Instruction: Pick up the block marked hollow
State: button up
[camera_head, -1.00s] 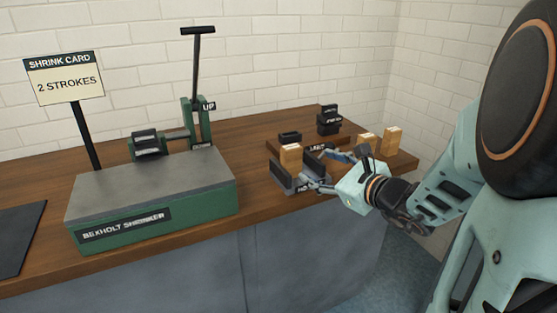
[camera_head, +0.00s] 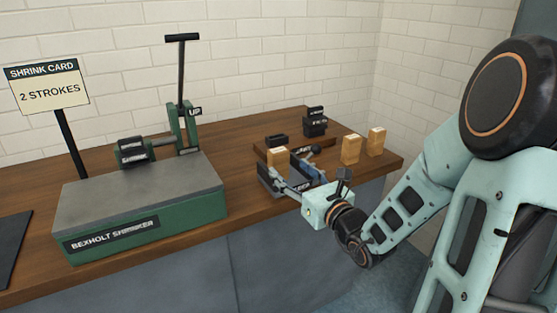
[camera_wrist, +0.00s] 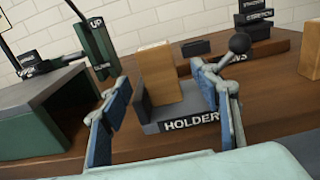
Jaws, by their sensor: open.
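Several black labelled blocks stand at the back of the bench: a stack (camera_head: 315,124), also in the wrist view (camera_wrist: 253,22), and a single low black block (camera_head: 277,140) left of it. Their small labels are not readable, so I cannot tell which is marked hollow. My gripper (camera_head: 297,172) is open at the bench's front, by a grey holder. In the wrist view its fingers (camera_wrist: 163,82) spread left and right of the holder (camera_wrist: 180,122), with a wooden block (camera_wrist: 163,75) standing upright in it. Nothing is held. The black blocks are beyond the holder.
Two wooden blocks (camera_head: 350,150) (camera_head: 376,141) stand at the right of the bench. The green shrinker (camera_head: 145,225) with its upright lever (camera_head: 182,85) fills the left. A card (camera_head: 47,88) reads 2 strokes. A black ball-ended knob (camera_wrist: 239,43) is beside the right finger.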

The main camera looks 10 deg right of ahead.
aim_at(282, 165)
jog(key=x, duration=0.2)
jog(key=b+x, duration=0.1)
jog(key=x, duration=0.1)
jog(key=b+x, duration=0.1)
jog(key=shift+w+a+f, duration=0.3)
jog(key=shift+f, duration=0.05)
jog(key=shift+w+a+r, duration=0.1)
jog(key=shift+w+a, duration=0.05)
jog(key=shift+w, duration=0.2)
jog(key=c, duration=1.3)
jog(key=shift+c, duration=0.2)
